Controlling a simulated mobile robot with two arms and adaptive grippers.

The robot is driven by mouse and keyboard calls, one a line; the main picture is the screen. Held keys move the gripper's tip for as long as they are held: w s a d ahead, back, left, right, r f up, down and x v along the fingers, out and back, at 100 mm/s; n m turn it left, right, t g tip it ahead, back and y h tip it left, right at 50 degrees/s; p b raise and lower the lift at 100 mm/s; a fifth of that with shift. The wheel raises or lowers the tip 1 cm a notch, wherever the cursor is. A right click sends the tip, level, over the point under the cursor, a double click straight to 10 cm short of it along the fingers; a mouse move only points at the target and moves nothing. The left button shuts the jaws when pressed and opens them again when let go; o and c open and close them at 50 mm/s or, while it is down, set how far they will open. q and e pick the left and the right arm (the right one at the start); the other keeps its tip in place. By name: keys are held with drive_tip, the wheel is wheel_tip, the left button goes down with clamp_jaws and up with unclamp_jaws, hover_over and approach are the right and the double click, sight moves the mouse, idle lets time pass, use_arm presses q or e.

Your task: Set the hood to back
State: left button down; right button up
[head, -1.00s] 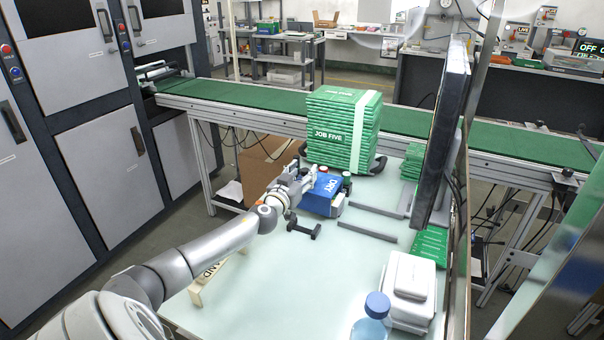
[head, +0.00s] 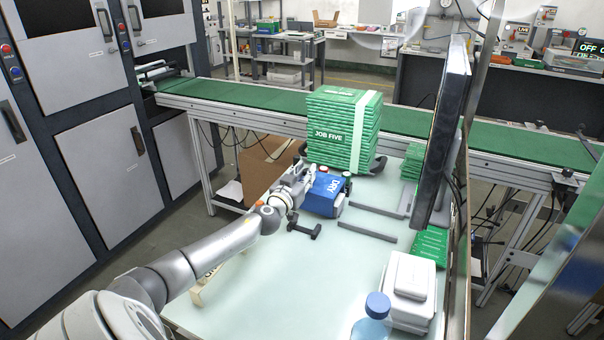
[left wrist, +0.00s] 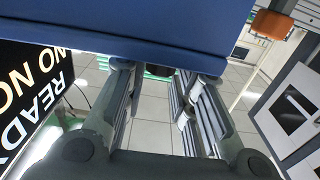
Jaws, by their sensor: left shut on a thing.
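A blue hood (head: 322,196) with white lettering sits on a small device with a grey base, on the pale work table in the head view. A red knob (head: 323,169) shows at its back. My left gripper (head: 303,177) is at the hood's left side, shut on it. In the left wrist view the hood's blue face (left wrist: 170,22) fills the top, and the two fingers (left wrist: 168,72) reach up to its lower edge, standing apart. The exact contact is hidden. My right gripper is not in view.
A tall stack of green boxes (head: 342,130) stands just behind the device. A dark handle-like bar (head: 304,227) and grey rails (head: 367,231) lie nearby. The table's middle front is clear.

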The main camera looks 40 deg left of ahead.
use_arm(q)
drive_tip(key=w+d, duration=0.2)
drive_tip(key=d, duration=0.6)
drive_tip(key=w+d, duration=0.3)
drive_tip(key=d, duration=0.5)
drive_tip(key=shift+b, duration=0.45)
drive_tip(key=c, duration=1.2)
unclamp_jaws()
drive_tip(key=shift+d, duration=0.1)
drive_tip(key=v, duration=1.2)
